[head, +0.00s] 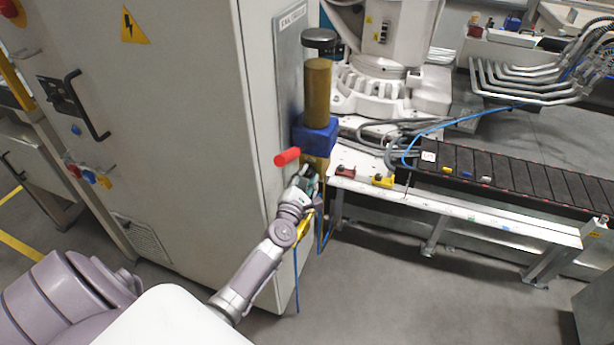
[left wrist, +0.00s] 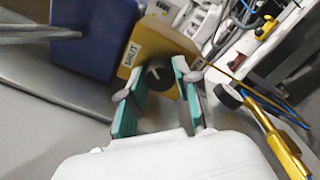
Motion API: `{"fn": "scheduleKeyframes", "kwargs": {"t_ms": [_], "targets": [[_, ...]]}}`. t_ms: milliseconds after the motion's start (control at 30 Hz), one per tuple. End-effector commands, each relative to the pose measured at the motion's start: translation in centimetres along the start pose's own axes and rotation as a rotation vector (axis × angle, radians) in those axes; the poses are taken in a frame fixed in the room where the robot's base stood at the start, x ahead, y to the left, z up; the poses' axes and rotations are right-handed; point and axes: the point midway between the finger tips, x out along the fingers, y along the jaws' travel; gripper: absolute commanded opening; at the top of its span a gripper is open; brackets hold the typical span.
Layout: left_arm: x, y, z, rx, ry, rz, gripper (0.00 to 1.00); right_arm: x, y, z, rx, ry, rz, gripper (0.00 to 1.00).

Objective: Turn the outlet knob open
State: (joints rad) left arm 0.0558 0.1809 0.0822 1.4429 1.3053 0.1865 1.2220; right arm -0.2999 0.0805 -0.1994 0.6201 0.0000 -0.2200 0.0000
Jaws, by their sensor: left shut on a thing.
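The outlet knob (left wrist: 159,77) is small, dark and round in the left wrist view, set on a brass-coloured block (left wrist: 172,42) with a label reading "SHUT" (left wrist: 133,56). My left gripper (left wrist: 164,82) has its two teal fingers on either side of the knob and is shut on it. In the head view my left gripper (head: 307,178) is at the low end of the valve assembly, just below the blue block (head: 315,136); the knob is hidden there by the gripper. My right gripper is not in view.
A red handle (head: 287,157) sticks out left of the blue block, above my gripper. A brass cylinder (head: 318,80) rises above it. A large grey cabinet (head: 190,130) stands close on the left. A conveyor (head: 510,180) runs to the right; open floor (head: 400,290) lies below it.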

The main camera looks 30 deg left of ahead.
Motion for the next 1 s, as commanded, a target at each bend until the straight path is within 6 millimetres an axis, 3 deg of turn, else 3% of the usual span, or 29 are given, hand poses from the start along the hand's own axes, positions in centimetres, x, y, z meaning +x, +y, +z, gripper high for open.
{"fn": "scheduleKeyframes", "kwargs": {"t_ms": [600,1000], "targets": [[0.0,-0.2,-0.1,0.584,-0.025,0.002,0.0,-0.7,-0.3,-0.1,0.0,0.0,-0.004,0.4],[0.0,-0.2,-0.2,0.868,-0.037,0.005,0.0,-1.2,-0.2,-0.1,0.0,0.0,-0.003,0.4]]}}
